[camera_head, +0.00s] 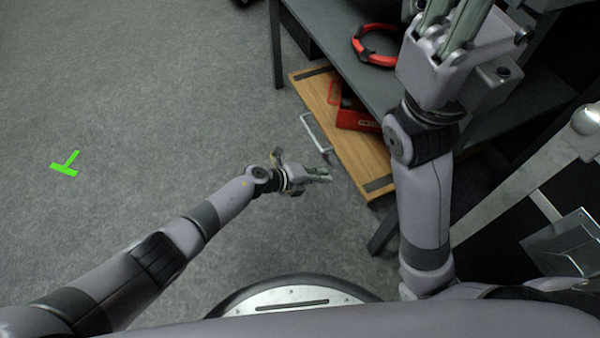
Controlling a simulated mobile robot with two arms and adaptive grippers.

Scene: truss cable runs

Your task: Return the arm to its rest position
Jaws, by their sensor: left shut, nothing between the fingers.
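My left arm reaches in from the left, low over the floor. My right arm stands up along the right side of the picture. Its gripper (452,20) is large and close to the camera at the top edge, with the fingertips cut off by the frame, so its opening is hidden.
A wooden drawer (352,150) stands pulled out of a grey workbench (345,45), with a red object (357,119) inside. A red and black ring (374,57) lies on the bench top. A metal frame (520,170) stands at right. Grey floor with a green mark (66,165) is clear at left.

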